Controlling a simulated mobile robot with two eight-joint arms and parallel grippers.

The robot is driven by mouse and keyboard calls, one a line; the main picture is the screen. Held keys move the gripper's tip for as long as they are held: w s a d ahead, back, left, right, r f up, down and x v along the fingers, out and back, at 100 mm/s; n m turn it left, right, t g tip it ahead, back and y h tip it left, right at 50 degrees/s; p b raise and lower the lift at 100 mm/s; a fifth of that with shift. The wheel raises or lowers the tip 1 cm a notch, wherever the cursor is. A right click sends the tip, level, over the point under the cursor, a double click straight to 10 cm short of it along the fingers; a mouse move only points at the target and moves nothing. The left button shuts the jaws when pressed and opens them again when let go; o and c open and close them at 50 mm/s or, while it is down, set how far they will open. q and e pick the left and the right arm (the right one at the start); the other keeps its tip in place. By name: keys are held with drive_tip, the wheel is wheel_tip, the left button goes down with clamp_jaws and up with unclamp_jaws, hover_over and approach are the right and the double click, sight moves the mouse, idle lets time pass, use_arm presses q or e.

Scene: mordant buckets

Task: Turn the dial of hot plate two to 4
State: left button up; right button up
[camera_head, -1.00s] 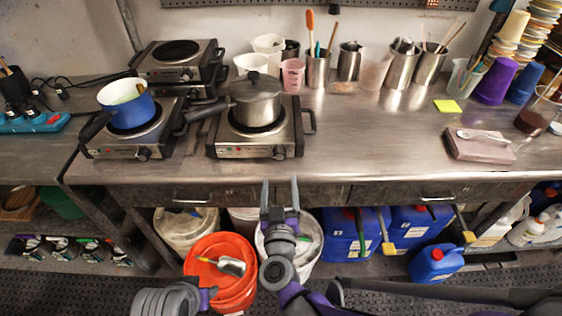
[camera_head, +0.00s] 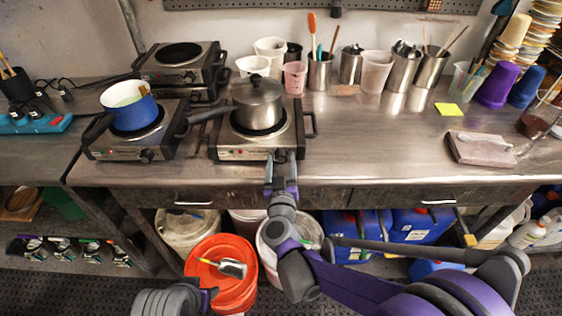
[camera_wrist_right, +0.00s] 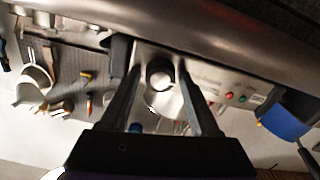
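A hot plate (camera_head: 237,153) with a lidded grey pot (camera_head: 258,103) stands at the counter's front edge; I cannot read a number on it. My right gripper (camera_head: 281,157) is at its front panel and covers the dial in the head view. In the right wrist view, the round dial (camera_wrist_right: 160,74) sits between the two spread fingers of my right gripper (camera_wrist_right: 160,72). The gripper is open around the dial, with no clear contact. The dial's setting is not readable. My left gripper (camera_head: 207,297) is low at the bottom edge, its fingers unclear.
A second hot plate (camera_head: 118,151) with a blue pot (camera_head: 129,108) stands to the left, its dial (camera_head: 147,156) visible. Stacked hot plates (camera_head: 178,72) stand behind. Cups and tool holders line the back. An orange bucket (camera_head: 232,294) stands below.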

clamp_jaws()
